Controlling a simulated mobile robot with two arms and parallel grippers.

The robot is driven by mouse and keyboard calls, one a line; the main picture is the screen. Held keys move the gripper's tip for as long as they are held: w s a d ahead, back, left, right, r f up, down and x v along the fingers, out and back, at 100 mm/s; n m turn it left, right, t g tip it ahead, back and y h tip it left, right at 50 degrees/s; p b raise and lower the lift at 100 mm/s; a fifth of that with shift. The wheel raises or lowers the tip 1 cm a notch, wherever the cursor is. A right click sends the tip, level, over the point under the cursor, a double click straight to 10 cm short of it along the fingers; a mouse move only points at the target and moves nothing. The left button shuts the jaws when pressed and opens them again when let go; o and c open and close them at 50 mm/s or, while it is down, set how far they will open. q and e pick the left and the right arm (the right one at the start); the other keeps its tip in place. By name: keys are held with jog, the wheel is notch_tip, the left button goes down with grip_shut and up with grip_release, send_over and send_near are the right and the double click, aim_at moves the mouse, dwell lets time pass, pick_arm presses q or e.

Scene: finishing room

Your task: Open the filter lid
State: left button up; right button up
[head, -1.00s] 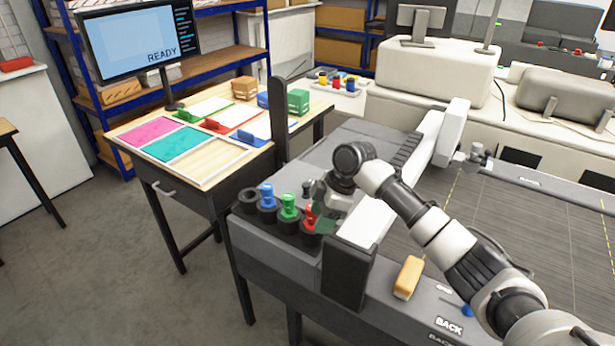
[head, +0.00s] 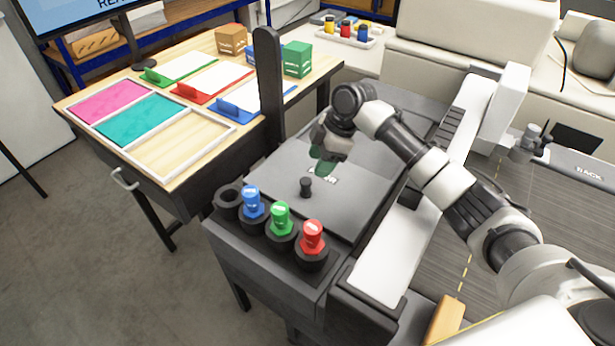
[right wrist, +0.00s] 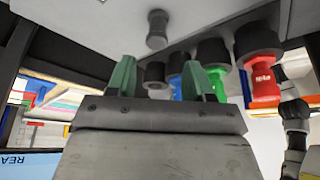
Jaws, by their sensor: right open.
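The filter lid (head: 370,190) is a flat grey panel on the machine, lying shut, with a small dark knob (head: 306,187) and a partly hidden label. My right gripper (head: 322,160), with green fingers, hangs over the lid, behind the knob in the head view. In the right wrist view my right gripper (right wrist: 158,72) is open and empty. The knob (right wrist: 157,28) shows beyond its fingertips, apart from them, under the pale lid surface (right wrist: 95,18). My left gripper is not in view.
Blue (head: 252,203), green (head: 281,218) and red (head: 312,238) bottles stand in black holders in front of the lid; one holder (head: 229,200) is empty. A dark post (head: 268,90) rises at the lid's left. A wooden table (head: 170,165) with coloured trays stands left.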

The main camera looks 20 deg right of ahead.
aim_at(309, 180)
jog(key=x, duration=0.3)
jog(key=shift+a+f+p, duration=0.1)
jog(key=shift+f+p, duration=0.1)
jog(key=shift+p, duration=0.2)
jog(key=x, duration=0.4)
jog(key=shift+w+f+p, duration=0.2)
jog(key=shift+f+p, duration=0.05)
jog(key=shift+p, duration=0.15)
jog(key=shift+a+f, duration=0.1)
jog(key=shift+f, duration=0.05)
jog(key=c, duration=1)
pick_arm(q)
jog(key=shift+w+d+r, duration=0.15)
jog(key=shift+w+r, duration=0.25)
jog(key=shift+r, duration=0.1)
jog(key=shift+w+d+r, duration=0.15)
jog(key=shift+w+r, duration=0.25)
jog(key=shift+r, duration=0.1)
pick_arm(e)
grip_shut()
